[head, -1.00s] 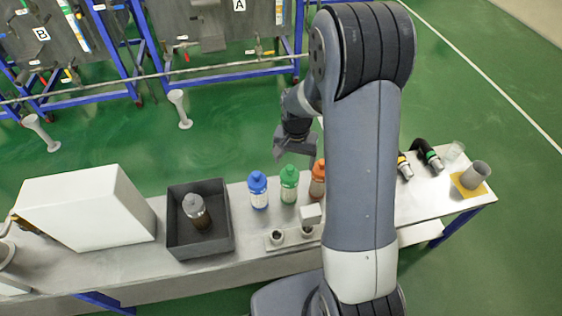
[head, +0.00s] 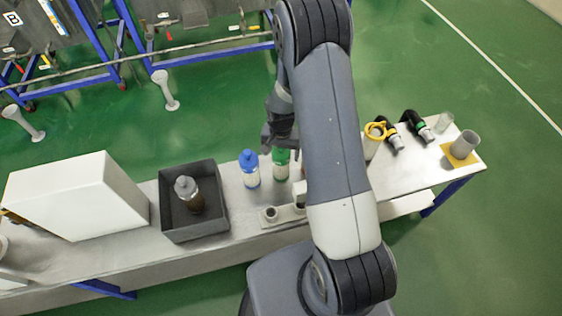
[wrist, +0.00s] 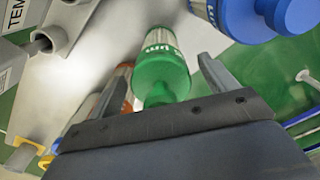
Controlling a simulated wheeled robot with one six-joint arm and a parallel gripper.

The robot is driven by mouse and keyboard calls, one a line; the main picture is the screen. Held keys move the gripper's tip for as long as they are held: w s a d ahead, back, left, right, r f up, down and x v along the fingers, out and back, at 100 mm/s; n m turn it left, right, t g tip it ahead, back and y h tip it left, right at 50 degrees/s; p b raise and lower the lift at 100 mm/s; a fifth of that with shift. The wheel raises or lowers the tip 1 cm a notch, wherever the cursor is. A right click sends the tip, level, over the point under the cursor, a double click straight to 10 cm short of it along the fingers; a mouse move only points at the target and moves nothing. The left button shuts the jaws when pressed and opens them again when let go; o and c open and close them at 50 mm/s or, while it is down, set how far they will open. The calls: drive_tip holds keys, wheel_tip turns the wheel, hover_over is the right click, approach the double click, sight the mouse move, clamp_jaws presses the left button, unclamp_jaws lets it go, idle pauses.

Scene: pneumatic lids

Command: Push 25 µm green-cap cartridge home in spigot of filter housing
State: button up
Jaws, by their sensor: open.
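The green-cap cartridge (head: 281,170) stands upright on the bench, right of the blue-cap cartridge (head: 250,170). My gripper (head: 280,146) is at its cap in the head view. In the wrist view my gripper (wrist: 164,64) is open, with a finger on each side of the green cap (wrist: 160,72) and visible gaps beside it. The blue cap also shows in the wrist view (wrist: 290,14). A grey fixture with round sockets (head: 269,214) sits at the bench front, partly hidden by my arm. I cannot tell whether it is the filter housing.
A dark tray (head: 222,225) holds a grey-capped brown cartridge (head: 190,194). A white box (head: 75,195) stands at left. An orange part (wrist: 127,106) lies beyond a finger.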

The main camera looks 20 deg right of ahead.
drive_tip(key=shift+f, duration=0.35)
drive_tip(key=c, duration=1.4)
